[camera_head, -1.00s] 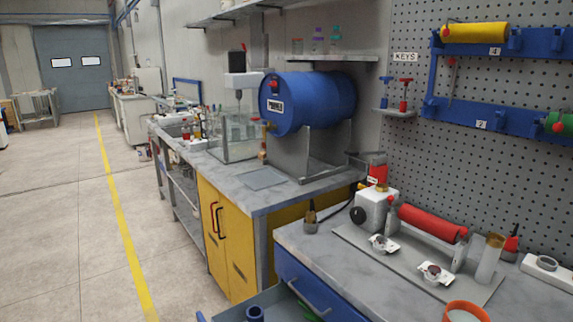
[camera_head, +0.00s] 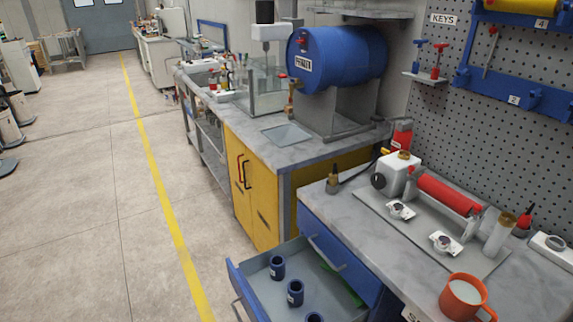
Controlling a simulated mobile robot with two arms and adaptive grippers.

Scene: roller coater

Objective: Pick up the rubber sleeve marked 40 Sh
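Neither of my grippers shows in the head view. An open blue drawer (camera_head: 262,263) sticks out below the right-hand workbench. Three dark blue, hollow cylinders stand upright in it: one at the back left (camera_head: 277,268), one in the middle (camera_head: 295,293), and one at the front (camera_head: 314,318) that is cut off by the picture's bottom edge. They look like sleeves. I cannot read any marking such as 40 Sh on them. A green thing (camera_head: 356,298) lies at the drawer's right side, partly hidden by the bench front.
The roller coater with a red roller (camera_head: 447,193) stands on the grey bench top (camera_head: 345,210). An orange mug (camera_head: 466,297) is near its front edge. A yellow cabinet (camera_head: 253,185) with a blue barrel (camera_head: 337,57) above stands behind the drawer.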

